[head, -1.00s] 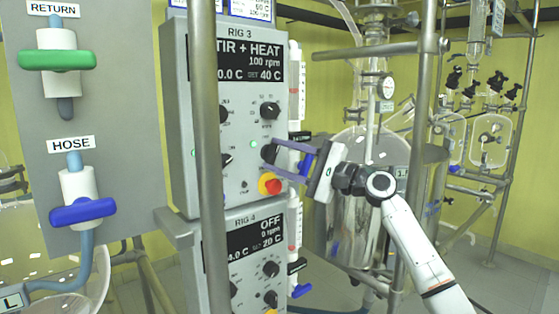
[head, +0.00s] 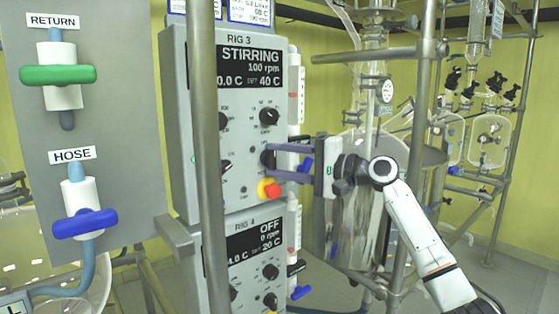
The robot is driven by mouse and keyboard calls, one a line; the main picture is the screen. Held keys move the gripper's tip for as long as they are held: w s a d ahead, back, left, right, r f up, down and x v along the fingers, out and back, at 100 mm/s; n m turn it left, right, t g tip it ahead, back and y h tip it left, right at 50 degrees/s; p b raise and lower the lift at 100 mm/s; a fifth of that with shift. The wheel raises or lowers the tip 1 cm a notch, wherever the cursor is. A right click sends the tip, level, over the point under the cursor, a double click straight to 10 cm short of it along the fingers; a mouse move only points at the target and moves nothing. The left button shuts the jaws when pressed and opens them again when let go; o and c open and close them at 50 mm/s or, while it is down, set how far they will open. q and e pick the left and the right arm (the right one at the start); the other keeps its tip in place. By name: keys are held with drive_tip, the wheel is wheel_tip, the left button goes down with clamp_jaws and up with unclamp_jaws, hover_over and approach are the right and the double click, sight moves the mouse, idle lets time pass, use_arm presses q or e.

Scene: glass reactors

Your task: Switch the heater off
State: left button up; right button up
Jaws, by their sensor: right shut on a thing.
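The RIG 3 control box (head: 182,150) stands left of centre. Its display (head: 251,68) reads STIRRING, 100 rpm, with a set value of 40 C. A black knob (head: 268,157) sits on the lower right of its panel. My right gripper (head: 274,162) reaches in from the right and is shut on this knob, its purple fingers hiding part of it. A red and yellow stop button (head: 269,190) is just below the fingers. Another black knob (head: 269,116) is above. My left gripper is not in view.
A grey vertical pole (head: 207,180) stands in front of the box. The RIG 4 box (head: 240,290) below reads OFF. A panel at left carries a green RETURN valve (head: 58,75) and a blue HOSE valve (head: 84,223). A steel frame and glass reactor stand behind my right arm.

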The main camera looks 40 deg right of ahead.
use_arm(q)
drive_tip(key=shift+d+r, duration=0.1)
use_arm(e)
drive_tip(key=o, duration=1.1)
drive_tip(key=shift+c, duration=0.2)
use_arm(q)
drive_tip(key=b, duration=0.1)
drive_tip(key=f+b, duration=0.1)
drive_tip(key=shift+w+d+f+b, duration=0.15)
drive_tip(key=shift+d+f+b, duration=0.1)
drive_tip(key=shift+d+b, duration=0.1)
use_arm(e)
drive_tip(key=v, duration=1)
drive_tip(key=shift+s, duration=0.15)
drive_tip(key=shift+f, duration=0.1)
